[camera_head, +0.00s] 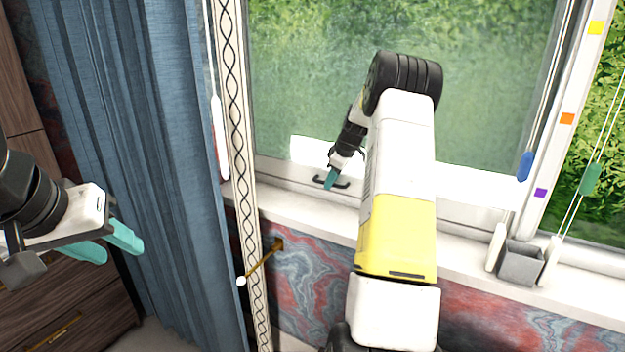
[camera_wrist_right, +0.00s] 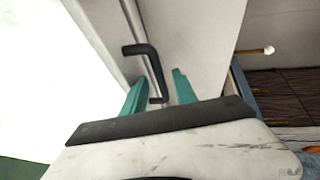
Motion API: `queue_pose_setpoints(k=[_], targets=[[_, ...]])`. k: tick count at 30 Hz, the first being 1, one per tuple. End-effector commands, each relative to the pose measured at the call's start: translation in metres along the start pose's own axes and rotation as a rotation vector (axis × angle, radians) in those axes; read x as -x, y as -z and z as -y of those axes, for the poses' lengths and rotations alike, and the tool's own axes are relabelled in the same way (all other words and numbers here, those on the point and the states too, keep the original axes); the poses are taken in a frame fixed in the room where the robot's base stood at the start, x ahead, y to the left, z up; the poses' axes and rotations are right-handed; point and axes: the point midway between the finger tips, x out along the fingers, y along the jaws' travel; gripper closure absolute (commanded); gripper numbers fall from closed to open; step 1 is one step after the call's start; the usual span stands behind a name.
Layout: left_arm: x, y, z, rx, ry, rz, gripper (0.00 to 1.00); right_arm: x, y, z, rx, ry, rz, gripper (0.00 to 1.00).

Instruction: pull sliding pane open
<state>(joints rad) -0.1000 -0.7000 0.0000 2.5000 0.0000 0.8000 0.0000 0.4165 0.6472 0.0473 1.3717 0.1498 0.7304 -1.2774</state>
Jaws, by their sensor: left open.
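The sliding pane (camera_head: 300,70) is a large glass window pane in a white frame, with greenery behind it. Its small black handle (camera_head: 342,184) sits low on the frame's bottom rail. My right gripper (camera_head: 331,178) reaches the handle with its teal fingertips. In the right wrist view the handle (camera_wrist_right: 150,62) runs between the two spread teal fingers (camera_wrist_right: 160,90); I cannot tell whether they touch it. My left gripper (camera_head: 115,243) is open and empty at the far left, in front of the curtain and drawers.
A blue curtain (camera_head: 130,120) hangs left of the window beside a patterned trim strip (camera_head: 234,100). A grey box (camera_head: 520,263) stands on the white sill (camera_head: 310,217) at right. Cords with blue (camera_head: 525,166) and green (camera_head: 590,179) pulls hang nearby. A brass rod (camera_head: 262,261) juts below the sill.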

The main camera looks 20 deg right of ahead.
Motion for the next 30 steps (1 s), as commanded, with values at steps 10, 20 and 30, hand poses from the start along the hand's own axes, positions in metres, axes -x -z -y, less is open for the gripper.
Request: queue_pose_setpoints(k=[10, 20, 30], targets=[[0.0000, 0.0000, 0.0000, 0.000, 0.000, 0.000, 0.58, -0.0009, 0.0003, 0.0000, 0.000, 0.000, 0.000, 0.85], [0.0000, 0.0000, 0.0000, 0.000, 0.000, 0.000, 0.58, -0.0007, 0.0004, -0.0001, 0.000, -0.001, -0.001, 1.00], [0.0000, 0.0000, 0.0000, 0.000, 0.000, 0.000, 0.58, -0.0005, 0.0005, -0.0002, 0.000, -0.001, -0.001, 1.00]])
